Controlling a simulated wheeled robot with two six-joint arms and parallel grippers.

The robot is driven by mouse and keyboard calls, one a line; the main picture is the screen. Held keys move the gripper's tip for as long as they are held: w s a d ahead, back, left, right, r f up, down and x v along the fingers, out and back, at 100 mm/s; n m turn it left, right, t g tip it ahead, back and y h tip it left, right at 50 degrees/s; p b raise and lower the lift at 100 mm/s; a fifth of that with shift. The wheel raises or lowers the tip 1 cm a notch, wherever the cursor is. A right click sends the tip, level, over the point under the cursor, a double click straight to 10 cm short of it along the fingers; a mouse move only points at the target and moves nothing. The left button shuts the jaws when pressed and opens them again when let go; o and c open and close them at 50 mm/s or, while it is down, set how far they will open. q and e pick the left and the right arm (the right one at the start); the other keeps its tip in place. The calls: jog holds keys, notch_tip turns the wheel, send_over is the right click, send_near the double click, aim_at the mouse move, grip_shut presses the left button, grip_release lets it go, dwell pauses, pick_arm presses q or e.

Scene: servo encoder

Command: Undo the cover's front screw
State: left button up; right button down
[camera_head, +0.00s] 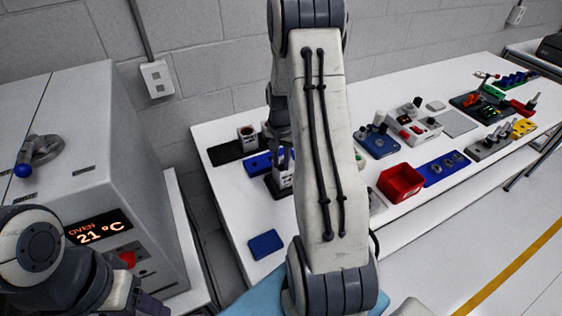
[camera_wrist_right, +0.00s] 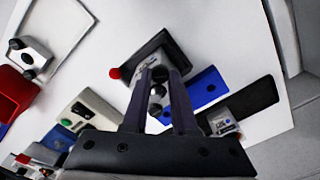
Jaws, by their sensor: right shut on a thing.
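A small white unit on a dark base (camera_head: 283,181) stands near the left end of the white table, under my right gripper (camera_head: 285,155). In the right wrist view, the dark base (camera_wrist_right: 152,48) has a red knob (camera_wrist_right: 115,73) at its corner. My right gripper (camera_wrist_right: 159,78) points down at this unit, shut on a small grey round part (camera_wrist_right: 157,90) between its fingers. I cannot tell whether that part is the cover's front screw; the fingers hide much of the cover. My left arm is at the lower left by the oven; its gripper (camera_head: 150,304) is cut off by the frame.
A grey oven (camera_head: 100,180) stands at the left. A black plate with a cup-like unit (camera_head: 247,138) and a blue block (camera_head: 258,162) are close to the unit. A blue pad (camera_head: 265,244) lies in front. A red bin (camera_head: 401,183) and several fixtures stand to the right.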

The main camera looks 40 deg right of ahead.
aim_at(281, 166)
dwell(0.4)
jog(key=c, duration=0.7)
grip_release()
jog(key=shift+r, duration=0.1)
jog(key=shift+r, duration=0.4)
notch_tip(281, 166, up, 10)
jog(key=shift+f+b, duration=0.25)
jog(key=shift+b, duration=0.85)
